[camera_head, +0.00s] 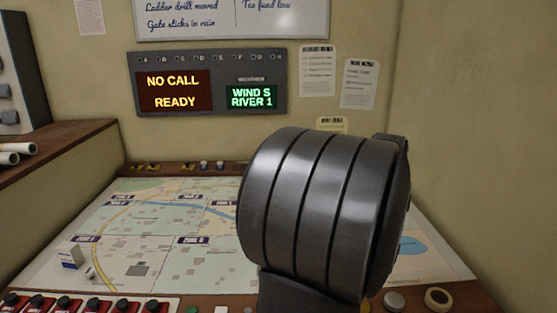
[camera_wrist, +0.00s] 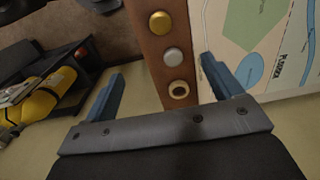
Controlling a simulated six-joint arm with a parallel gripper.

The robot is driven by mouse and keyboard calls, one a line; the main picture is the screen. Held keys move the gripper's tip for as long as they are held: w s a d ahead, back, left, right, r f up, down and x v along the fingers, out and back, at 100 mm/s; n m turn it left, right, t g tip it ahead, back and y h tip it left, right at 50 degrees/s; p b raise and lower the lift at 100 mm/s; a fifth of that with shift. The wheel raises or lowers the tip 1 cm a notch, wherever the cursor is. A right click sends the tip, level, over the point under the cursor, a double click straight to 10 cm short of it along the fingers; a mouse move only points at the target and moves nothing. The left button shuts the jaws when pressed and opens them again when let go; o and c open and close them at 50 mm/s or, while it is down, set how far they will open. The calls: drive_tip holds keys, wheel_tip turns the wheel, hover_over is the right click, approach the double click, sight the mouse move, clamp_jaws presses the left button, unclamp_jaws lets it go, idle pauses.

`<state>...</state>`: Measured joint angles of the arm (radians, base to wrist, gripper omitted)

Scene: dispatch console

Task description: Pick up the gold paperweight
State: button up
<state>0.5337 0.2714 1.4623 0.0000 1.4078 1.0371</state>
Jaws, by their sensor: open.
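The gold paperweight (camera_wrist: 161,22) is a round, shiny disc on the brown wooden rim (camera_wrist: 146,45) of the map table in the wrist view. In the head view only a gold sliver (camera_head: 365,306) shows past my dark arm link. A silver disc (camera_wrist: 174,57) and a tan ring (camera_wrist: 179,90) lie in line with it on the rim, nearer my gripper. My gripper (camera_wrist: 163,68) is open, with its blue fingers spread to either side of the rim in the picture. Nothing is held. The gold paperweight shows beyond the fingertips.
Red switches (camera_head: 85,305) line the front left. Yellow cylinders (camera_wrist: 38,100) sit left of my gripper in the wrist view. A display board (camera_head: 210,83) hangs on the wall.

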drive_tip(key=shift+c, duration=0.3)
drive_tip(key=f+n, duration=0.1)
drive_tip(key=f, duration=0.5)
drive_tip(key=f+n+h, duration=0.1)
drive_tip(key=f+n, duration=0.1)
drive_tip(key=f, duration=0.3)
drive_tip(key=f+n, duration=0.1)
drive_tip(key=f, duration=0.5)
drive_tip(key=shift+s+a+f+n+t, duration=0.3)
drive_tip(key=shift+a+f, duration=0.05)
drive_tip(key=shift+w+d+f, duration=0.1)
drive_tip(key=shift+d+f, duration=0.05)
drive_tip(key=shift+f, duration=0.85)
drive_tip(key=shift+w+d+f, duration=0.1)
drive_tip(key=shift+d+f, duration=0.05)
drive_tip(key=shift+f, duration=0.8)
drive_tip(key=shift+w+d+f, duration=0.1)
drive_tip(key=shift+d+f, duration=0.05)
drive_tip(key=shift+f, duration=0.85)
